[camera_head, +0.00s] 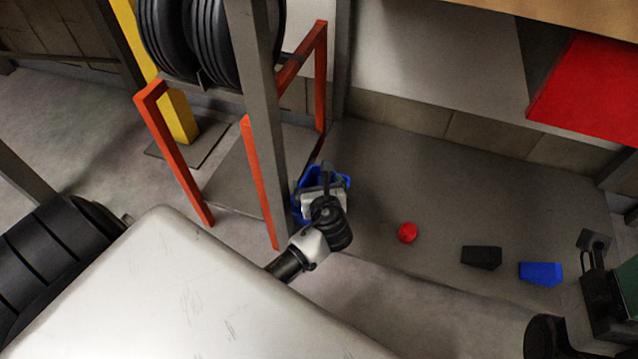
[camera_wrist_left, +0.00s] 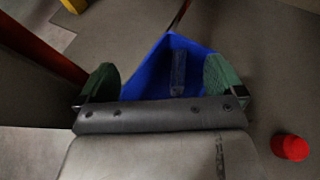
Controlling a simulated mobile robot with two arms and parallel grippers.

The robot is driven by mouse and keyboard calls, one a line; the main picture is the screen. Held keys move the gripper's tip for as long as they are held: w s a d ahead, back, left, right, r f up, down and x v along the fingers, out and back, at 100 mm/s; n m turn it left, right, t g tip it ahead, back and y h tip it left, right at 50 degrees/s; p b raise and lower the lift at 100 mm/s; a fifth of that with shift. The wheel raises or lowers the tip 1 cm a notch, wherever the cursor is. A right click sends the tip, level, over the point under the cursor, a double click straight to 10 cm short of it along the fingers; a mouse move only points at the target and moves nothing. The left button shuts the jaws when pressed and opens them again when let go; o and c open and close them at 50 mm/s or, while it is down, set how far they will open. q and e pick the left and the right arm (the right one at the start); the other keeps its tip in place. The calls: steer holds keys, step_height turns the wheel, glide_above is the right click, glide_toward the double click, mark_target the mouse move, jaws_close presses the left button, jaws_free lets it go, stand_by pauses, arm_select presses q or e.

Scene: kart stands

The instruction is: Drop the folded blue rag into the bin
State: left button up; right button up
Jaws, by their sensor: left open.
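The blue bin (camera_head: 300,207) stands on the grey floor beside a grey post, mostly covered by my left gripper (camera_head: 324,180) in the head view. In the left wrist view the bin (camera_wrist_left: 152,82) opens below and between the green fingers of my left gripper (camera_wrist_left: 160,85), which are apart. A narrow darker blue piece, seemingly the folded rag (camera_wrist_left: 178,73), shows within the bin's outline between the fingers and apart from both. Its exact height is hard to tell. My right gripper (camera_head: 607,265) is partly in view at the right edge; its jaws are unclear.
A pale panel (camera_head: 190,295) fills the lower left.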

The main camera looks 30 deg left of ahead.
arm_select(q)
steer(key=p+v, duration=0.1)
steer(key=v, duration=0.4)
steer(key=shift+s+p, duration=0.1)
steer(key=shift+p, duration=0.25)
